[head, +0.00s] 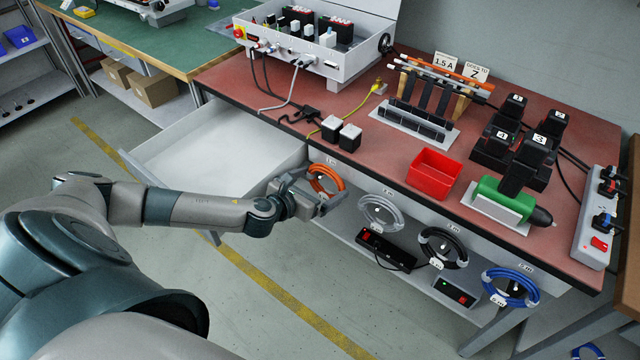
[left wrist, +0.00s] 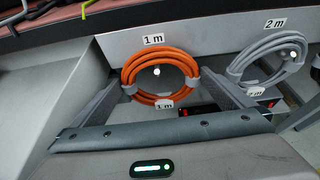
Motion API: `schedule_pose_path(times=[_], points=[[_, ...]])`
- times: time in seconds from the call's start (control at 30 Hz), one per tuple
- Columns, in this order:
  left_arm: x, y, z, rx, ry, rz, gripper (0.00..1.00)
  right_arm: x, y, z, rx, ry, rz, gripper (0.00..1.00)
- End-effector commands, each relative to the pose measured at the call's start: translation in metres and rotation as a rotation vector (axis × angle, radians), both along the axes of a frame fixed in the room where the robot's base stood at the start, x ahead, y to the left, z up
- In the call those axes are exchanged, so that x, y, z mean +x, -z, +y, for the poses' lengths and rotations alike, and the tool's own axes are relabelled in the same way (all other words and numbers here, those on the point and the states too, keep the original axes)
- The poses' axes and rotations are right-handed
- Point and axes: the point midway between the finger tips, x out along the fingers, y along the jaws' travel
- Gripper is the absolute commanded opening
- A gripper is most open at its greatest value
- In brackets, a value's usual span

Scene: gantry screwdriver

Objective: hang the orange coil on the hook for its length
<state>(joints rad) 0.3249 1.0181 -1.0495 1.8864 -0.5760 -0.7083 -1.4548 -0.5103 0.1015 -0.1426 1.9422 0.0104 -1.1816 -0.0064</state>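The orange coil (left wrist: 162,53) is a ring of cable with pale ties at both sides. In the left wrist view it is around a white-tipped hook (left wrist: 157,72) under a "1 m" label (left wrist: 153,39); a "1 m" tag shows at its bottom. It also shows in the head view (head: 326,170) below the bench edge. My left gripper (head: 317,194) is in front of it. Its fingers (left wrist: 161,85) are wide apart, one at each side of the coil, close to its outer edge. Whether they touch the coil is unclear. My right gripper is in no view.
A grey coil (head: 380,212) on the "2 m" hook, a black coil (head: 443,248) and a blue coil (head: 510,288) hang to the right. An open drawer (head: 150,165) is at the left. A red bin (head: 434,174) stands on the bench above.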

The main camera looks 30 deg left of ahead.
Motion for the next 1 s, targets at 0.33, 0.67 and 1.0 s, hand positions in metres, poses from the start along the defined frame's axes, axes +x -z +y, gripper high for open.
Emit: schedule_pose_path(times=[0.33,0.67,1.0], points=[[-0.007,-0.002,0.001,0.0,0.0,0.002,1.0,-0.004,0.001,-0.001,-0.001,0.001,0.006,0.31],[-0.05,-0.019,0.004,0.001,0.001,0.004,1.0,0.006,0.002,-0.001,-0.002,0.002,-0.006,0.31],[-0.114,-0.045,0.009,0.0,0.002,0.004,1.0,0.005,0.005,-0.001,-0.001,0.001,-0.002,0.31]])
